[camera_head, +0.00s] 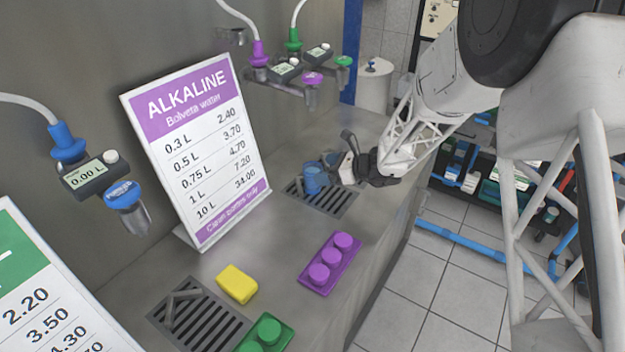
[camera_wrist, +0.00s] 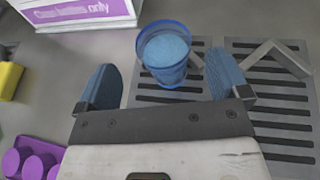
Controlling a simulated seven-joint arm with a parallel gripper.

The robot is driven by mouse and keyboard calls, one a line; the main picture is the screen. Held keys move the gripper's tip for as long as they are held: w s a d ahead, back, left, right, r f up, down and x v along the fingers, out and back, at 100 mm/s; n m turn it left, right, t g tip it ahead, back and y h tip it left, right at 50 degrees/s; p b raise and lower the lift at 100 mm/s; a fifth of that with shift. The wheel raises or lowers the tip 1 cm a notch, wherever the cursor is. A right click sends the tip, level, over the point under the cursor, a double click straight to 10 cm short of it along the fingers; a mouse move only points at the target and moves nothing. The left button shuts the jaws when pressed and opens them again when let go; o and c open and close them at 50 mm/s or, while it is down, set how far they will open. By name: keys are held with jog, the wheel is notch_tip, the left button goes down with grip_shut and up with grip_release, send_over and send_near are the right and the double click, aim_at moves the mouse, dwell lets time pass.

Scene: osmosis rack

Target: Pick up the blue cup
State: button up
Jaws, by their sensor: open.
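The blue cup (camera_head: 315,179) stands upright on the far drain grate (camera_head: 338,207) in the head view. In the wrist view the cup (camera_wrist: 165,54) is see-through blue with a lighter blue inside, near the top centre. My gripper (camera_head: 335,167) is at the cup's right side in the head view. In the wrist view its two blue-padded fingers (camera_wrist: 162,64) are spread apart, with the cup between and slightly beyond their tips. The cup seems closer to the right finger than to the left. No clear contact with either finger shows.
The Alkaline price sign (camera_head: 200,150) stands left of the cup. A purple tray with round pieces (camera_head: 331,264) and a yellow block (camera_head: 237,284) lie nearer on the counter. A grey angled bracket (camera_wrist: 276,56) sits on the grate to the cup's right in the wrist view.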

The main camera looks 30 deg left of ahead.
aim_at(305, 167)
jog(key=shift+a, duration=0.1)
jog(key=shift+x, duration=2.55)
jog(key=shift+w+r, duration=0.1)
jog(key=shift+w, duration=0.05)
jog(key=shift+c, duration=0.2)
jog(key=c, duration=1)
jog(key=shift+r, duration=0.2)
jog(key=shift+c, duration=0.2)
jog(key=s+d+r, duration=0.4)
jog(key=s+d, duration=0.7)
jog(key=shift+d+r, duration=0.15)
jog(key=shift+r, duration=0.15)
